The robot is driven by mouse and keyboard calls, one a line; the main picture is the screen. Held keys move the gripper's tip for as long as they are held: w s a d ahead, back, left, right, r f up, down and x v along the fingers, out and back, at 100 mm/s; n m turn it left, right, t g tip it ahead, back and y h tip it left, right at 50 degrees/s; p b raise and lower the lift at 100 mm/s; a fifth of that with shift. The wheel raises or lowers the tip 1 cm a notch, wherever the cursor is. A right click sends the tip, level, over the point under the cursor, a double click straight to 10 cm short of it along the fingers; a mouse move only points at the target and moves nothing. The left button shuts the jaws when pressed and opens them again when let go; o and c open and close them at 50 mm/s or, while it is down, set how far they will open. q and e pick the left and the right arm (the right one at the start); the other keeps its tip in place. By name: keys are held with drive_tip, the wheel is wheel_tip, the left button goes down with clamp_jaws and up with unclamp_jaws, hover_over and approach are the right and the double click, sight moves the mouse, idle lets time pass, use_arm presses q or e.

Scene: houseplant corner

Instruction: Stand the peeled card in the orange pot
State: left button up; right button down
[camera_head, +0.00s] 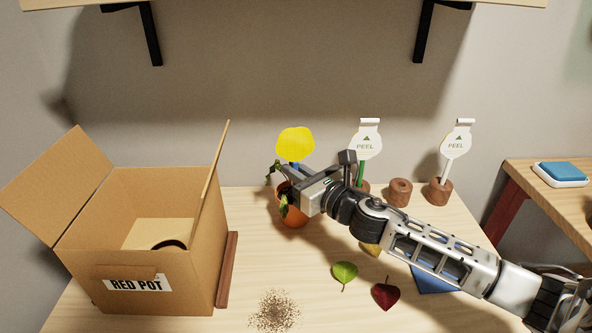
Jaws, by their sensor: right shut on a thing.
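The peeled card (295,142) has a yellow, rounded head on a blue stem and stands upright above the orange pot (293,218). My right gripper (292,188) reaches in from the right, just over the pot's rim, and is shut on the card, apparently on its stem. The gripper hides the lower stem, so I cannot tell whether its tip touches the soil. A drooping green plant hangs over the pot's left side. My left gripper is out of view.
An open cardboard box (165,270) labelled RED POT is at left. Leaves (345,273) (386,294) and spilled soil (274,312) lie in front.

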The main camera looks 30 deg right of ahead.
drive_tip(key=shift+f+b, duration=1.05)
drive_tip(key=shift+f, duration=0.35)
drive_tip(key=shift+f+b, duration=0.45)
drive_tip(key=shift+f, duration=0.1)
drive_tip(key=c, duration=1.5)
unclamp_jaws()
drive_tip(key=shift+o, duration=0.2)
drive_tip(key=b+v, duration=0.1)
drive_tip(key=v, duration=0.9)
